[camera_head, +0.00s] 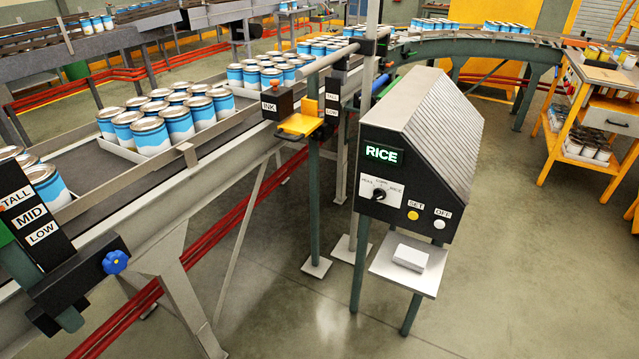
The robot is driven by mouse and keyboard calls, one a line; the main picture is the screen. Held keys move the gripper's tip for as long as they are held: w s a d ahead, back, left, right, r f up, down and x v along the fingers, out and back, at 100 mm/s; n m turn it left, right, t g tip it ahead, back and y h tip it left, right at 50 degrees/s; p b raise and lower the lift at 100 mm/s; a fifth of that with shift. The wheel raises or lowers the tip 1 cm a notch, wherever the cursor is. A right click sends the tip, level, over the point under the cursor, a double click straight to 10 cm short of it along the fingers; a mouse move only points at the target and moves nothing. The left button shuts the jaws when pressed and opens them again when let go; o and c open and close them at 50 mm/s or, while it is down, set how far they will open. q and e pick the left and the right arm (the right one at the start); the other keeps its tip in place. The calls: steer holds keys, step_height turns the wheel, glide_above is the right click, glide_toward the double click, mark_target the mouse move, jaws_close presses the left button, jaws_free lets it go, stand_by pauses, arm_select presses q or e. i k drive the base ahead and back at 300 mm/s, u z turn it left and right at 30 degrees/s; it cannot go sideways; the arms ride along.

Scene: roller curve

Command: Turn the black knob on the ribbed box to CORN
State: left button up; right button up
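The ribbed box (428,150) stands on green legs right of the conveyor, with grey ribbed sloping sides and a dark front panel. Its green display (381,153) reads RICE. Below the display, the black knob (379,194) sits on a white dial plate (366,189) with small labels around it. The right label looks like RICE; the others, including CORN, are too small to read surely. The knob's pointer direction is hard to tell. A yellow button (413,215) marked SET and a white button (439,224) marked OFF are to the right. Neither of my grippers is in view.
A shelf (424,277) with a white block (410,257) juts out below the panel. The roller conveyor (190,165) carries blue-and-white cans (177,123) on the left. A yellow bracket (301,122) and a grey post (367,110) stand left of the box. The floor in front is clear.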

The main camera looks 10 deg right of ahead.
mark_target(378, 194)
steer(key=u, duration=0.2)
steer(key=i, duration=1.25)
steer(key=z, duration=0.4)
